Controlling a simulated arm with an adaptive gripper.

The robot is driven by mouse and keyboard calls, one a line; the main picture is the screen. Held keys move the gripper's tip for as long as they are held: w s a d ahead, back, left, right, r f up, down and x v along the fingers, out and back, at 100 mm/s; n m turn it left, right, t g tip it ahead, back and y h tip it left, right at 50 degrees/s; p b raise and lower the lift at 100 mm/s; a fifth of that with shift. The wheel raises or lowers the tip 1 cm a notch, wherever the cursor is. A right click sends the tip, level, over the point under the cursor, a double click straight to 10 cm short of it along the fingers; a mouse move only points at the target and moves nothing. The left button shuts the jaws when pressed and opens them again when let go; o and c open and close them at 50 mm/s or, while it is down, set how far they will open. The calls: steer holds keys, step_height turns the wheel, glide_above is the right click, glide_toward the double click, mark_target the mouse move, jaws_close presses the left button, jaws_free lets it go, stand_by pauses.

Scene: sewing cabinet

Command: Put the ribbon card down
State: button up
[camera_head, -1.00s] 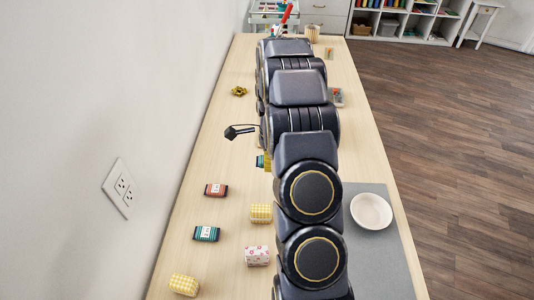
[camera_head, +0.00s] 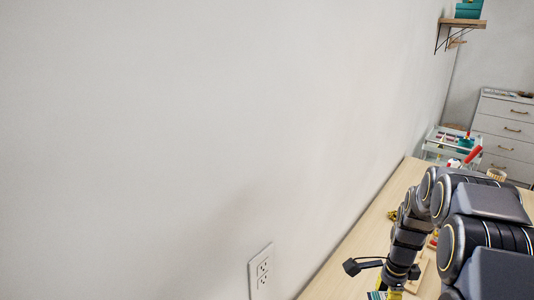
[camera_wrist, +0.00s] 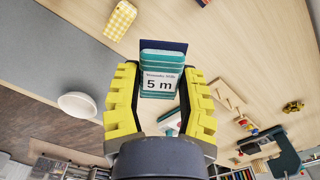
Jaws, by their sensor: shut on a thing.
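The ribbon card (camera_wrist: 162,60) is wound with teal ribbon and has a dark blue end and a white label reading "5 m". In the wrist view it sits between the yellow fingers of my gripper (camera_wrist: 160,96), which is shut on it. The table (camera_wrist: 225,40) shows behind the card; I cannot tell how high the card is above it. In the head view only a bit of teal and yellow shows at the bottom edge, below my arm, so the card is mostly cut off there.
The wall (camera_head: 200,120) borders the table's left side. A glass cart (camera_head: 440,148) stands past the far end.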

steer(key=w+a+r+n, duration=0.2)
steer(key=a+r+n, duration=0.4)
steer(key=a+n, duration=0.4)
steer(key=w+a+r+n, duration=0.2)
steer(key=a+r+n, duration=0.4)
steer(key=a+n, duration=0.35)
steer(key=m, duration=1.2)
glide_above(358, 281)
step_height(358, 281, down, 20)
steer(key=shift+d+f+m, duration=0.1)
steer(key=shift+f+m, duration=0.45)
steer(key=shift+f, duration=3.15)
